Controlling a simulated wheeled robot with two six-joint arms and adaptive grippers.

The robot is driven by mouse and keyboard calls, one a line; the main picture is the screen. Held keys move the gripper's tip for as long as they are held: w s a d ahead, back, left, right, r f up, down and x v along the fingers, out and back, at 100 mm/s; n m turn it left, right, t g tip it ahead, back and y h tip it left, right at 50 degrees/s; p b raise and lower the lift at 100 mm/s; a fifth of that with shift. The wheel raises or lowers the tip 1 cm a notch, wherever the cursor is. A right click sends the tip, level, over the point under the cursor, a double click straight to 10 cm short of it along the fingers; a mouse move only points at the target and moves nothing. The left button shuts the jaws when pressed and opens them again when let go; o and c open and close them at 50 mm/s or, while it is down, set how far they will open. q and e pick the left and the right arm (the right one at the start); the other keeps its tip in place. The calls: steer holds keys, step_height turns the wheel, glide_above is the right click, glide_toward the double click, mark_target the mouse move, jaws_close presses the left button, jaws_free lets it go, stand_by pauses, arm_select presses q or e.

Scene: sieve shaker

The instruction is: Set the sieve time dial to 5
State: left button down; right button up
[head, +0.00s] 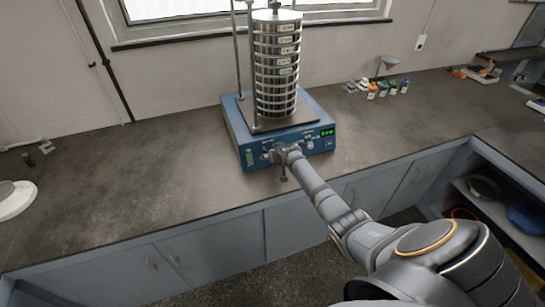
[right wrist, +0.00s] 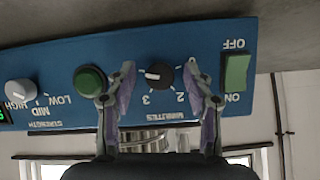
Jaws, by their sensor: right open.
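The time dial (right wrist: 160,75) is a small black knob on the blue front panel, over the word MINUTES, which appears upside down in the right wrist view. Its white mark points to the left in that view. The numbers 2 and 3 show below it; other numbers are hidden or unclear. My right gripper (right wrist: 162,84) is open, with one finger on each side of the dial; I cannot tell whether either finger touches it. In the head view my right gripper (head: 284,155) is at the front of the blue sieve shaker (head: 240,146) and covers the dial. My left gripper is not in view.
On the panel, a green button (right wrist: 88,80) lies just left of the fingers and a green ON/OFF switch (right wrist: 236,72) to their right. A grey strength knob (right wrist: 20,92) is farther left. A sieve stack (head: 277,65) stands on the shaker. The counter (head: 130,190) at left is mostly clear.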

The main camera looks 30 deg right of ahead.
steer(key=shift+r, duration=0.1)
steer(key=v, duration=1.2)
